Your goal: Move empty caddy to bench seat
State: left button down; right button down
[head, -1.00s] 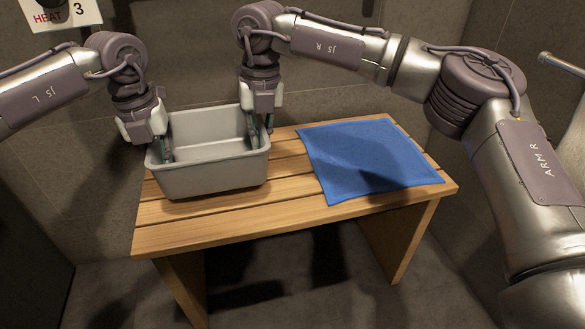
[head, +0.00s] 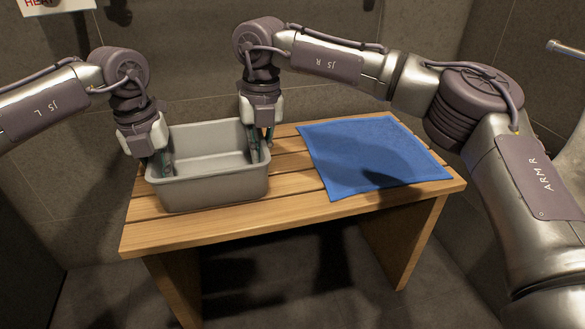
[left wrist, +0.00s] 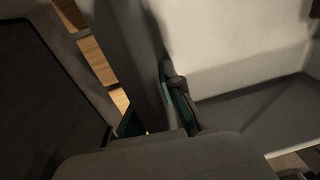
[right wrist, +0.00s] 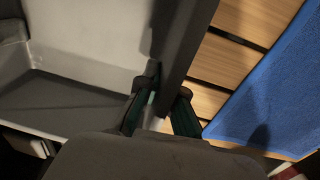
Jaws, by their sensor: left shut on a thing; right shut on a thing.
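The empty grey caddy (head: 210,190) is upright at the left part of the wooden bench seat (head: 290,205). It looks to be on or just above the slats; I cannot tell which. My left gripper (head: 160,165) is shut on the caddy's left wall, which also shows in the left wrist view (left wrist: 125,50). My right gripper (head: 262,148) is shut on the right wall, with one finger inside and one outside, as the right wrist view (right wrist: 160,108) shows. The caddy's inside is bare.
A blue towel (head: 370,155) lies flat on the right half of the bench, apart from the caddy. A tiled wall stands behind the bench. A metal rail (head: 567,48) is at the far right. Bare slats lie in front of the caddy.

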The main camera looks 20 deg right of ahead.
pick_arm(q)
jog(key=c, duration=1.6)
grip_release()
jog(key=shift+a+p, duration=0.25)
jog(key=shift+p, duration=0.05)
pick_arm(e)
jog(key=c, duration=1.6)
grip_release()
jog(key=shift+d, duration=0.25)
pick_arm(q)
jog(key=shift+o, duration=1.4)
pick_arm(e)
jog(key=shift+o, duration=1.4)
pick_arm(q)
jog(key=shift+d, duration=0.15)
pick_arm(e)
jog(key=shift+a, duration=0.15)
jog(key=shift+r, duration=0.1)
pick_arm(q)
notch_tip(320, 180, up, 12)
jog(key=shift+a, duration=0.4)
pick_arm(e)
notch_tip(320, 180, up, 12)
jog(key=shift+d, duration=0.35)
